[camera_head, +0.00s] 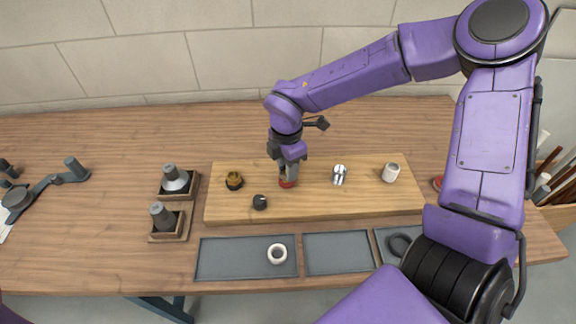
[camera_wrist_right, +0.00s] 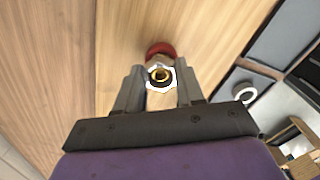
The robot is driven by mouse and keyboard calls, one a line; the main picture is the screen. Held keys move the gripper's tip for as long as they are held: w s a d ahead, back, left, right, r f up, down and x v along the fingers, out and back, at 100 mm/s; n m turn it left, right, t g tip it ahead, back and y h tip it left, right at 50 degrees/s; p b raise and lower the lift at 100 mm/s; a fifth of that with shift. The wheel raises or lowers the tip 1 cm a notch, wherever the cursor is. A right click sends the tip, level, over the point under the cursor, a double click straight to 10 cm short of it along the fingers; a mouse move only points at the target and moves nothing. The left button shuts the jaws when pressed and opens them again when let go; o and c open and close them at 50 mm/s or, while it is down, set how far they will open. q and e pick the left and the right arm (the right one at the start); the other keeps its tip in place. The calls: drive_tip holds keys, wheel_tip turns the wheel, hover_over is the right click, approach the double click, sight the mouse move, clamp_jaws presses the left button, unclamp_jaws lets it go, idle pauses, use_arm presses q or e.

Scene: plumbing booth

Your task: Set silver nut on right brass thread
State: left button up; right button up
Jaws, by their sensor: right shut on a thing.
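In the wrist view my right gripper (camera_wrist_right: 157,80) is shut on the silver nut (camera_wrist_right: 169,86), with a finger on each side of it. The brass thread (camera_wrist_right: 160,74) shows as a gold ring inside the nut's opening, so the nut appears to be around or right over its end; how far down it sits I cannot tell. A red collar (camera_wrist_right: 160,49) shows just beyond it. In the head view my right gripper (camera_head: 289,172) points down over the board, above the red collar (camera_head: 287,183), and hides the nut. Another brass fitting (camera_head: 234,180) stands left of it.
The wooden board (camera_head: 310,207) also carries a black fitting (camera_head: 260,202), a silver fitting (camera_head: 339,174) and a white fitting (camera_head: 391,172). Grey trays lie in front, one with a white ring (camera_head: 277,254), another with a dark ring (camera_head: 399,244). Two small wooden holders stand left.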

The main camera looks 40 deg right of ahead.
drive_tip(key=shift+f+m+b, duration=0.15)
drive_tip(key=shift+m+b, duration=2.45)
drive_tip(key=o, duration=1.7)
drive_tip(key=shift+o, duration=0.2)
drive_tip(key=shift+r+p, duration=1.75)
drive_tip(key=shift+r, duration=0.85)
drive_tip(key=shift+f, duration=0.1)
